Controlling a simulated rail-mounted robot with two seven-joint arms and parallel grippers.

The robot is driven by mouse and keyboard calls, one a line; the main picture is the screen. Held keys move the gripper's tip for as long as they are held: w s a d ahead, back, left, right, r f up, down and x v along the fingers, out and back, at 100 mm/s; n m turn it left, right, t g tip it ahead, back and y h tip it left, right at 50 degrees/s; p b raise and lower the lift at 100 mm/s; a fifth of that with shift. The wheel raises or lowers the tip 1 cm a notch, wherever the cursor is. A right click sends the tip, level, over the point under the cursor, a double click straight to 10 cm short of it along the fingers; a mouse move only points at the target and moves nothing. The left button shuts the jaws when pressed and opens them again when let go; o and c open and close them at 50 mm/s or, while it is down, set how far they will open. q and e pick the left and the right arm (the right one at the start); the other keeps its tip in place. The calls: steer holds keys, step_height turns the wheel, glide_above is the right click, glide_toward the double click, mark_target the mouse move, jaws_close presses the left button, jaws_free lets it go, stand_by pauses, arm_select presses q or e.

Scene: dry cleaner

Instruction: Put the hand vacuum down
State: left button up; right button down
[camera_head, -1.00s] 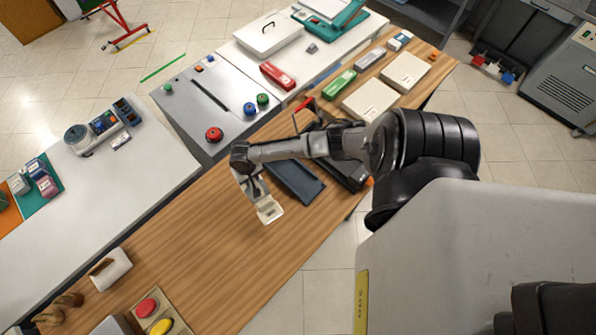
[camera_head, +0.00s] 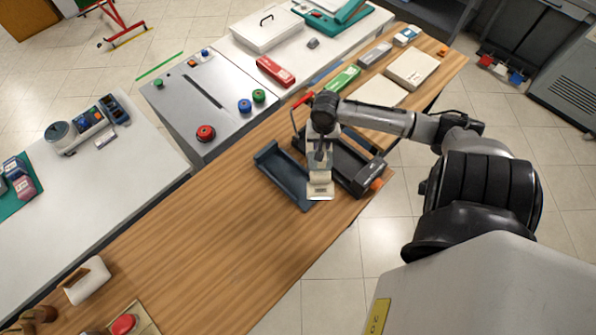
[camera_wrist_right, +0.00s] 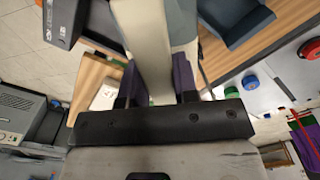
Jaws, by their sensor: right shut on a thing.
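The hand vacuum (camera_head: 320,188), a cream and grey body with a pale nozzle end, hangs from my right gripper (camera_head: 320,145) in the head view. In the right wrist view its cream body (camera_wrist_right: 147,40) runs between the purple-padded fingers of the right gripper (camera_wrist_right: 152,85), which is shut on it. In the head view it overlaps the right end of a dark blue open tray (camera_head: 272,168) on the wooden counter (camera_head: 225,225). I cannot tell whether it touches anything below. My left gripper is in no view.
A black machine with an orange knob (camera_head: 376,184) stands right of the tray, partly behind my arm.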

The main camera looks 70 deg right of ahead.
steer(key=shift+w, duration=0.15)
steer(key=w+a+f, duration=0.1)
steer(key=w+f, duration=0.9)
steer(key=shift+w+a+f+b, duration=0.3)
steer(key=shift+a, duration=0.05)
stand_by(0.3)
steer(key=c, duration=0.9)
jaws_free()
steer(key=shift+f, duration=0.1)
